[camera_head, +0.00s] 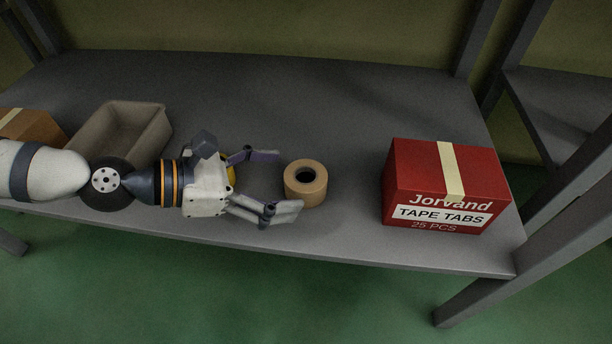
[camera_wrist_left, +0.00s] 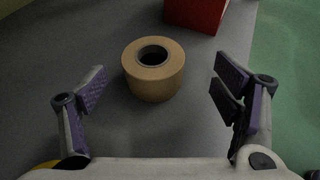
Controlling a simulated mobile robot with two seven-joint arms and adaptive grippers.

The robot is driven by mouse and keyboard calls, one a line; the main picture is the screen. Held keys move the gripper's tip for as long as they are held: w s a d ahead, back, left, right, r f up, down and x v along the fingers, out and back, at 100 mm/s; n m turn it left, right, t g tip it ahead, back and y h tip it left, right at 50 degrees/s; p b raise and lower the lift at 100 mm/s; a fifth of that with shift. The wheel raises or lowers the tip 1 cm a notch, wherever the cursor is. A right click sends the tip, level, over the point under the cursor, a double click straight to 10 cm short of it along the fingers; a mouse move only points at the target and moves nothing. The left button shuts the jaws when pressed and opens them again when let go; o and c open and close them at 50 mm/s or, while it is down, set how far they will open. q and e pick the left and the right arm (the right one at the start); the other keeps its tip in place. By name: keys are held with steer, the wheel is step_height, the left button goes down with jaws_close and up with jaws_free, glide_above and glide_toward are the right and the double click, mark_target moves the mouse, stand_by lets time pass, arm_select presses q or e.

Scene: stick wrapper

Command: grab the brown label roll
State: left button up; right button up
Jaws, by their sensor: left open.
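The brown label roll (camera_head: 306,190) lies flat on the grey shelf, its dark hole facing up. My left gripper (camera_head: 273,183) is open, with its fingers spread and pointing right toward the roll. The roll sits just beyond the fingertips, apart from them. In the left wrist view the roll (camera_wrist_left: 153,82) is ahead of the two spread fingers (camera_wrist_left: 158,105), a little nearer the left one, and nothing is between the fingers. My right gripper is in neither view.
A red Jorvand tape tabs box (camera_head: 428,170) stands on the shelf (camera_head: 300,90) to the right. A grey bin (camera_head: 158,133) and a cardboard box (camera_head: 38,127) are at the left behind my arm. Something yellow (camera_head: 231,174) is partly hidden behind my gripper. The shelf behind the roll is clear.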

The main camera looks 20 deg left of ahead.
mark_target(293, 179)
arm_select(q)
steer(key=x, duration=0.5)
steer(key=shift+w+f, duration=0.35)
steer(key=shift+w, duration=0.1)
steer(key=c, duration=1.3)
steer(key=shift+r, duration=0.1)
